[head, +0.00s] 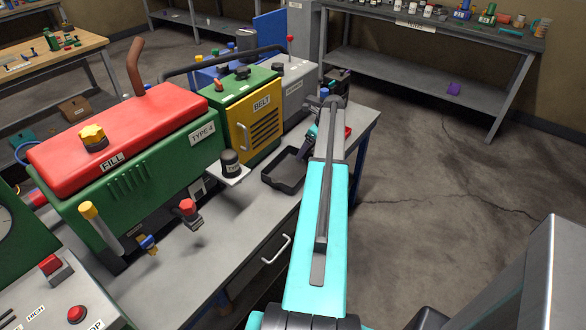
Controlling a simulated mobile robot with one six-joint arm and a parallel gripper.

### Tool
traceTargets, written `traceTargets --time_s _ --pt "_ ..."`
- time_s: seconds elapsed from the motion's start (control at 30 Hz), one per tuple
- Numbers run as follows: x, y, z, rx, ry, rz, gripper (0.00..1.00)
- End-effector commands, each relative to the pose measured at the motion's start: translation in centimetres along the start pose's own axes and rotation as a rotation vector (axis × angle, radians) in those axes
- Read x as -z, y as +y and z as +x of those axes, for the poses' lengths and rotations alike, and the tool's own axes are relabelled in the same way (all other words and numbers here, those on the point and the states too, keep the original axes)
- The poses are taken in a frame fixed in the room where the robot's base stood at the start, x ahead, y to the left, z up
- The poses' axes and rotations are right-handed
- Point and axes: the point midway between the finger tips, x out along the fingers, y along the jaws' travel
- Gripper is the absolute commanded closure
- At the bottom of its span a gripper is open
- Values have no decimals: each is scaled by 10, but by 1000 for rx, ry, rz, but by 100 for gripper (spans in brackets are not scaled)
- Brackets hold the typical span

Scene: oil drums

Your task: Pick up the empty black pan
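The black pan (284,184) sits on the grey workbench in the head view, just left of my teal arm. It is a shallow rectangular tray, and the part of its inside that shows looks empty. My arm hides its right side. My gripper (302,153) points down at the pan's far right end, below a small teal wrist part. The fingertips are small and dark against the pan. I cannot tell whether they touch its rim or whether they are open or shut.
A red and green generator (135,150) and a yellow and green machine labelled BELT (255,125) stand on the bench (215,235) left of the pan. A black-capped part (230,163) stands close to the pan's left. Open floor lies to the right.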

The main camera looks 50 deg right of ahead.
Motion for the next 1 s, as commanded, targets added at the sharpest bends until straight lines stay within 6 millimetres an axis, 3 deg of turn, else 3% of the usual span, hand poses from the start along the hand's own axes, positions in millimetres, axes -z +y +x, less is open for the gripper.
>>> traceTargets --time_s 0.43,0.77,1.0 --pt "1 0 0 0 0 1 18" --pt "1 0 0 0 0 1 72" --pt "1 0 -1 0 0 2 73"
